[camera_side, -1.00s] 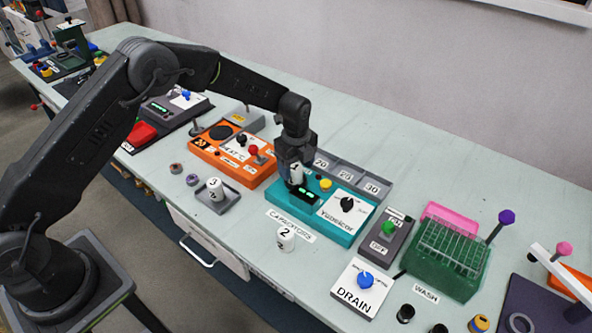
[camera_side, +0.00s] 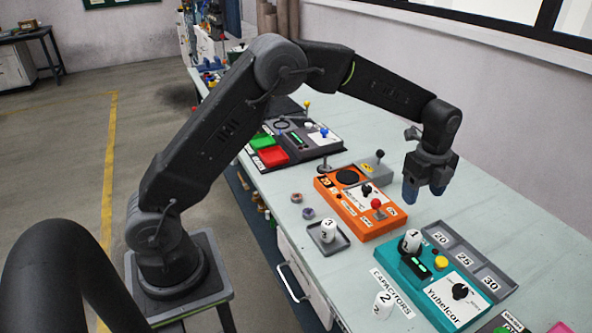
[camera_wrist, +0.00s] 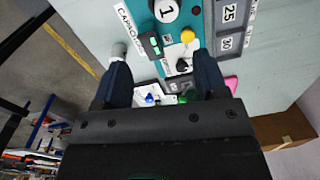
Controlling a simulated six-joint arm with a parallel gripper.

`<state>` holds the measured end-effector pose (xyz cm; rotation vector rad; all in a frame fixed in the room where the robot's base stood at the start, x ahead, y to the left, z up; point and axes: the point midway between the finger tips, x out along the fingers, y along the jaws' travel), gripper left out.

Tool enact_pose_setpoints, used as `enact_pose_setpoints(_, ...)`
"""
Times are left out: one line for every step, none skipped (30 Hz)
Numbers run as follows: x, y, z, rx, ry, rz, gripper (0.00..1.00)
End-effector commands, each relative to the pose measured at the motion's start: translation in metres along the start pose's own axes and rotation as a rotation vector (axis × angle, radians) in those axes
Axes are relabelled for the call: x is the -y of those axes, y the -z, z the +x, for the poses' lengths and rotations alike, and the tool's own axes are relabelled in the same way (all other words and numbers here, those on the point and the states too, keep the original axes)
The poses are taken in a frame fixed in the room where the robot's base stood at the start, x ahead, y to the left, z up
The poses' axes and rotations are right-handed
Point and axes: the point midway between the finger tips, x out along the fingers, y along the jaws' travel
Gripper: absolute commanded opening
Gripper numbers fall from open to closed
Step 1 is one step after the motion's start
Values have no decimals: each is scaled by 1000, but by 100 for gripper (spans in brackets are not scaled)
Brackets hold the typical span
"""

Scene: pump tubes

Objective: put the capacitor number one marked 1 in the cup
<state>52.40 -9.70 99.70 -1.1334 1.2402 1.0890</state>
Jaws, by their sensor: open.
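The white capacitor marked 1 (camera_side: 412,240) stands on the teal Yubelcor unit (camera_side: 391,257), at its left end, and appears seated in a dark round cup there. It also shows at the top of the wrist view (camera_wrist: 166,11), with a dark rim around it. My gripper (camera_side: 424,194) is open and empty, raised well above the teal unit and apart from the capacitor. Both dark blue fingers show spread apart in the wrist view (camera_wrist: 163,78). How deep the capacitor sits is hidden.
Capacitor 2 (camera_side: 383,304) stands on the bench beside the CAPACITORS label. Capacitor 3 (camera_side: 328,231) stands in a small grey tray. An orange heater unit (camera_side: 352,213) lies behind, and a grey tray marked 20, 25 and 30 (camera_side: 467,258) borders the teal unit.

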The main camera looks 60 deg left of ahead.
Motion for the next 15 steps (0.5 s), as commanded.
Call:
enact_pose_setpoints(-11, -2, -24, 0, 29, -74, 66)
enact_pose_setpoints(-19, -4, -36, -1, 42, -126, 66)
enact_pose_setpoints(-30, -5, -52, -3, 64, -200, 66)
enact_pose_setpoints(-40, -6, -64, -6, 79, -258, 66)
enact_pose_setpoints(-50, -7, -75, -9, 94, -317, 66)
enact_pose_setpoints(-63, -8, -88, -15, 113, -393, 66)
enact_pose_setpoints(-74, -9, -98, -20, 129, -451, 66)
enact_pose_setpoints(-85, -10, -107, -27, 145, -508, 66)
enact_pose_setpoints(-100, -11, -118, -36, 165, -585, 66)
enact_pose_setpoints(-112, -11, -125, -45, 179, -643, 66)
enact_pose_setpoints(-123, -12, -132, -53, 194, -700, 66)
enact_pose_setpoints(-139, -12, -140, -67, 214, -777, 66)
enact_pose_setpoints(-151, -12, -145, -78, 228, -834, 66)
enact_pose_setpoints(-164, -12, -149, -90, 242, -890, 66)
enact_pose_setpoints(-180, -12, -154, -107, 260, -966, 66)
